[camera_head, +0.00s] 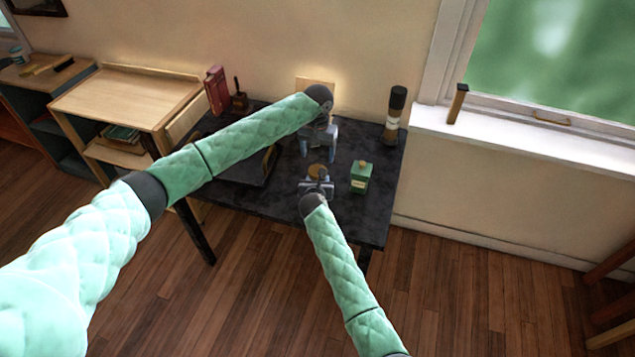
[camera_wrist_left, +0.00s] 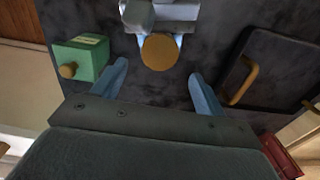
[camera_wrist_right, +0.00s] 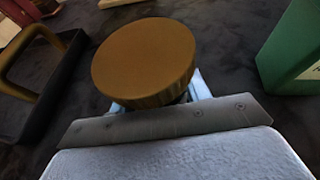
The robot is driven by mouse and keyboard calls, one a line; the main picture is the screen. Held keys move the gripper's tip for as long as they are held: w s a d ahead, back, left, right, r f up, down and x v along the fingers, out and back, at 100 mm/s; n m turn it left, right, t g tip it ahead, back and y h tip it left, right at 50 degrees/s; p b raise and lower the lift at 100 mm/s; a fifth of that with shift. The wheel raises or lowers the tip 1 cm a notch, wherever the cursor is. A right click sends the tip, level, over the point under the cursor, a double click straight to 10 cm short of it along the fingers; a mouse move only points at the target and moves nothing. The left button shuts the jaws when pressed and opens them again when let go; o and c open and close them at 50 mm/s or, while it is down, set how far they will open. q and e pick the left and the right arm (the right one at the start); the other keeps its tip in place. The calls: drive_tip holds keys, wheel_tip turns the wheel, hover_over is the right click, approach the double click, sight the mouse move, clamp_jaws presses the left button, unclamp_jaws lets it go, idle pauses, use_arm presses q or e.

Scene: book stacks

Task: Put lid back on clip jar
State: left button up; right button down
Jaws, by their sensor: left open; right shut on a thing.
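A round golden-brown lid (camera_head: 318,171) with a ribbed edge sits at my right gripper (camera_head: 317,184), which is shut. It looks large and slightly tilted in the right wrist view (camera_wrist_right: 146,58), and also shows in the left wrist view (camera_wrist_left: 160,52). My right gripper hides what is below the disc, so I cannot tell whether a jar body is under it. My left gripper (camera_head: 318,155) is open and empty, farther back over the table. In the left wrist view its spread fingers (camera_wrist_left: 158,80) point toward the disc without touching it.
A black tray (camera_wrist_left: 285,75) with handles lies left. A dark-topped bottle (camera_head: 395,115), red book (camera_head: 217,90) and dark pot (camera_head: 239,101) stand behind.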

sight(318, 167)
use_arm(q)
drive_tip(key=shift+f, duration=3.4)
drive_tip(key=c, duration=1)
drive_tip(key=shift+m, duration=1.7)
drive_tip(key=o, duration=1.1)
